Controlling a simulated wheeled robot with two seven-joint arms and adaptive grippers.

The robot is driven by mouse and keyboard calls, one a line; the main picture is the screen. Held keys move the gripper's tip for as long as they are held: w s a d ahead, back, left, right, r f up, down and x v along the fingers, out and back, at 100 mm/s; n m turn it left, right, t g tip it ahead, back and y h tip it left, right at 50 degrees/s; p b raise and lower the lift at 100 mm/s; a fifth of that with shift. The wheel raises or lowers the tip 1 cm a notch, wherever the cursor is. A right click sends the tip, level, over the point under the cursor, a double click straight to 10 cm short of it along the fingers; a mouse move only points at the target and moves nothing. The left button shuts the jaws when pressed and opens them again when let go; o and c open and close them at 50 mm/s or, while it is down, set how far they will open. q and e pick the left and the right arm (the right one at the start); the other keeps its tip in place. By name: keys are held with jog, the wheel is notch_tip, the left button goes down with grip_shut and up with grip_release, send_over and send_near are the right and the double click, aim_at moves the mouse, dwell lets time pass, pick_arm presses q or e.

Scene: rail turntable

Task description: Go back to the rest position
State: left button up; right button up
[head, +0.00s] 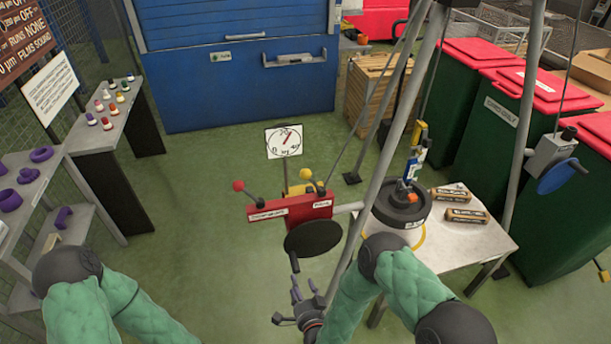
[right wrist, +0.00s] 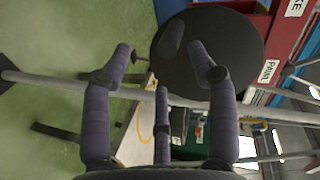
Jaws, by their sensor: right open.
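My right gripper (head: 298,300) is open and empty at the bottom centre of the head view, low in front of the red control box (head: 290,208). In the right wrist view its spread fingers (right wrist: 160,75) have nothing between them. A black crank disc (head: 313,237) with a handle is on the front of the red box, a little above the gripper. The disc also shows beyond the fingertips in the right wrist view (right wrist: 225,55). My left arm enters at the bottom left, but its gripper is out of view.
A grey slanted pole (head: 377,170) runs close beside my right gripper. A white table (head: 465,238) bears a dark round turntable (head: 398,215) and several labelled bars. Shelves (head: 75,185) stand at left, a blue cabinet (head: 235,85) behind, green bins (head: 465,100) at right. The floor at centre left is clear.

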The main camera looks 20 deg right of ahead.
jog(key=shift+f, duration=0.1)
jog(key=s+f+n+g+y, duration=0.2)
jog(key=s+f+n+g, duration=0.25)
jog(key=f+g, duration=0.3)
jog(key=s+a+f+n+g+y, duration=0.1)
jog(key=s+n+g, duration=0.5)
jog(key=s, duration=0.6)
jog(key=shift+s+f+g, duration=0.25)
jog(key=shift+f+g, duration=0.05)
jog(key=shift+g, duration=0.35)
jog(key=shift+d, duration=0.1)
